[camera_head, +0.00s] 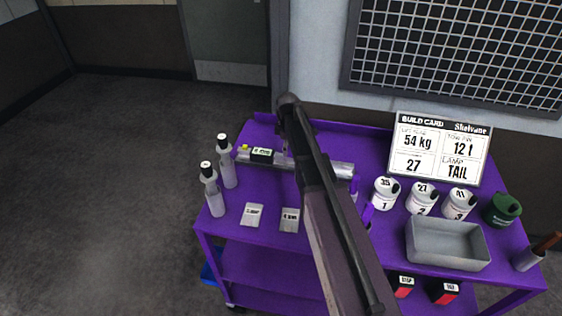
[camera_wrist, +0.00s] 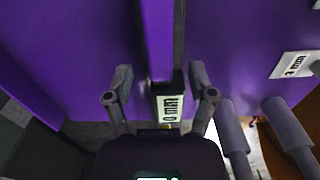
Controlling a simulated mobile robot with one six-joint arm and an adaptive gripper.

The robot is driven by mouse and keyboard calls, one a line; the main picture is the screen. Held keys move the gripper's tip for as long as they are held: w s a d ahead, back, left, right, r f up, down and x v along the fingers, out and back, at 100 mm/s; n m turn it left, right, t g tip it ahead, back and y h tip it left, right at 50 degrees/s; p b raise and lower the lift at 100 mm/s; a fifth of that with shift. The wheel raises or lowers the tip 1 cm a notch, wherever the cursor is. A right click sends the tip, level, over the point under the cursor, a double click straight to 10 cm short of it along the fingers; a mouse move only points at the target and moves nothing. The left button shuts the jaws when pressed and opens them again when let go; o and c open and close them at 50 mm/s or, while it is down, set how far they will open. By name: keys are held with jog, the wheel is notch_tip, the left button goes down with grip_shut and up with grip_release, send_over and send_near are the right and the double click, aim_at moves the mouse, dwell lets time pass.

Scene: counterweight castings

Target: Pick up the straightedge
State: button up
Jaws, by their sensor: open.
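The straightedge appears as a long silver bar (camera_head: 322,168) lying across the back half of the purple cart top; my arm hides part of it. In the wrist view it is a narrow bar reflecting purple (camera_wrist: 156,35), running up from between the fingers. A black block with a white label (camera_head: 262,156) sits at its left end; the block also shows in the wrist view (camera_wrist: 169,103). My gripper (camera_wrist: 160,80) is open, with one finger on each side of the bar near the block. Neither finger visibly touches it. My arm mostly hides the gripper in the head view.
Two white bottles (camera_head: 212,190) stand at the cart's left edge. Two small cards (camera_head: 252,214) lie in front of the bar. Several white canisters (camera_head: 386,194), a grey tray (camera_head: 447,242) and a green container (camera_head: 502,209) fill the right side. A build card (camera_head: 437,150) stands behind.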

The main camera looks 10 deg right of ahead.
jog(key=shift+f+b, duration=1.1)
jog(key=shift+f, duration=0.35)
grip_shut()
